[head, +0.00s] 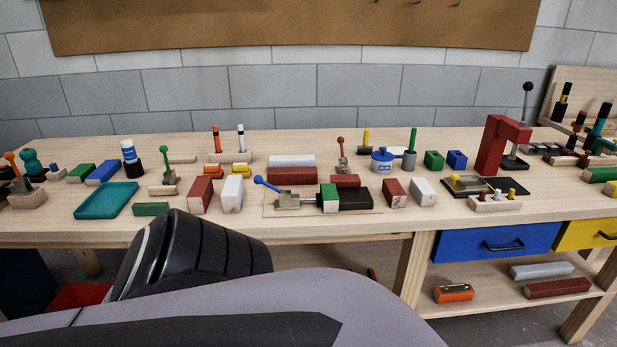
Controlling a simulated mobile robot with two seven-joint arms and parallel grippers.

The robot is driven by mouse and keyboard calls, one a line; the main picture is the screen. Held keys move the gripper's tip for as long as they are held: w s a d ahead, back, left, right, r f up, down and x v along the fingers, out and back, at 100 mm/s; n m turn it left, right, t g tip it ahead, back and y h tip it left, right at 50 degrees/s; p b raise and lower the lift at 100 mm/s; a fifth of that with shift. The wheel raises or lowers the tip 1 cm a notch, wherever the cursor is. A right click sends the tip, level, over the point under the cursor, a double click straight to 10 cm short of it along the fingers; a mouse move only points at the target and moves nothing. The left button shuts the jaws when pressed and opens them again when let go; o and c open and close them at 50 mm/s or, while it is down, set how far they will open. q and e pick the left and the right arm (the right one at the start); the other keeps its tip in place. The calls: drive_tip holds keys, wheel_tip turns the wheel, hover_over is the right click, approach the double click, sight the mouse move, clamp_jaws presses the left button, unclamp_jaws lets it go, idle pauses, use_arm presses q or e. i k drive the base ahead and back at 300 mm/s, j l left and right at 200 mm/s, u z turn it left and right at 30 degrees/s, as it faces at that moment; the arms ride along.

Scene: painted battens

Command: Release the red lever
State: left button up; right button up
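A lever with a dark red knob (341,140) stands upright on a small metal and wood base near the middle of the workbench (400,222). A short dark red block (345,180) lies in front of its base. Neither of my grippers is in view. Part of my arm crosses the bottom of the head view, in front of the bench, and nothing of mine touches the red lever.
A blue-handled clamp (268,184) lies in front of the red lever, beside a green block (329,198). A green-knobbed lever (164,150) stands to the left. A tall red press (491,145) stands right. A teal tray (106,200) sits at front left.

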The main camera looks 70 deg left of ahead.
sight(341, 140)
drive_tip(key=u, duration=2.15)
